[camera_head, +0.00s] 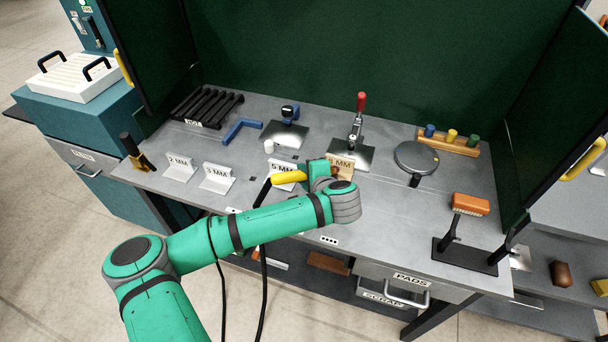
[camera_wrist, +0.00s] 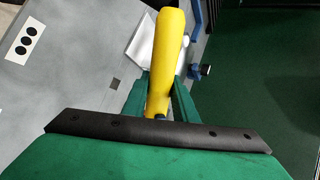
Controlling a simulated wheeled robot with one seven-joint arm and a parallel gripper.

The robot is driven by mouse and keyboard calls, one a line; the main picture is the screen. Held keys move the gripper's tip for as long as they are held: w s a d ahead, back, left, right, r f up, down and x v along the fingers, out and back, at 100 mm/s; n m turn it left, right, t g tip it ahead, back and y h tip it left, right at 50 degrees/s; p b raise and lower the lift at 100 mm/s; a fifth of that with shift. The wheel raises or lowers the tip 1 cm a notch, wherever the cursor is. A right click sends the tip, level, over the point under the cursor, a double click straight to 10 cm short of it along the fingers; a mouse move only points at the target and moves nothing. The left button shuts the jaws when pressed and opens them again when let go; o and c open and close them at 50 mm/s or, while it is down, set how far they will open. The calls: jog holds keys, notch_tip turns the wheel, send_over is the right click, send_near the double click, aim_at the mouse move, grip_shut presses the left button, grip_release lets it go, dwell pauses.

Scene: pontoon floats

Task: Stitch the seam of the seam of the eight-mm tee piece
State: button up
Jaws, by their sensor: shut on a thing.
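My gripper (camera_head: 308,178) is over the middle of the grey bench, shut on a yellow-handled tool (camera_head: 287,179). In the wrist view the yellow handle (camera_wrist: 167,50) stands between the two green fingers of my gripper (camera_wrist: 161,98). The tool's working end is hard to make out. A tan tee piece (camera_head: 345,164) stands just right of and behind my gripper. Its label ends in "MM"; the digit is partly hidden, and its seam cannot be made out. White tee pieces marked 2 MM (camera_head: 179,168) and 3 MM (camera_head: 217,178) stand to the left; another white one (camera_head: 283,168) is behind the yellow handle.
A red-handled toggle clamp (camera_head: 358,125) stands behind the tan piece, a blue-topped clamp (camera_head: 289,118) left of it. A round grey disc (camera_head: 416,157), a peg rack (camera_head: 450,140) and an orange brush on a stand (camera_head: 470,205) are to the right. Green screens (camera_head: 370,50) enclose the back.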

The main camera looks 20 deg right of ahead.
jog(key=shift+s+d, duration=0.45)
jog(key=shift+d, duration=0.2)
jog(key=shift+s+d, duration=0.4)
jog(key=shift+d, duration=0.25)
dwell(1.8)
jog(key=shift+s+a+r, duration=0.15)
jog(key=shift+r, duration=0.1)
dwell(1.4)
jog(key=shift+s+a+r, duration=0.35)
jog(key=shift+s+r, duration=0.2)
jog(key=shift+r, duration=0.1)
jog(key=shift+s+a+r, duration=0.4)
jog(key=shift+s+r, duration=0.1)
jog(key=shift+r, duration=0.15)
jog(key=shift+s+a+r, duration=0.35)
jog(key=shift+s+r, duration=0.2)
jog(key=shift+r, duration=0.1)
jog(key=shift+w+d+f+n+y, duration=0.3)
jog(key=shift+f+y, duration=0.15)
jog(key=shift+f, duration=0.1)
jog(key=shift+w+d+f+n+y, duration=0.3)
jog(key=shift+w+f+y, duration=0.05)
jog(key=shift+f+y, duration=0.2)
jog(key=shift+w+d+f+n+y, duration=0.3)
jog(key=shift+f+y, duration=0.1)
jog(key=shift+f, duration=0.15)
jog(key=shift+d+f, duration=0.1)
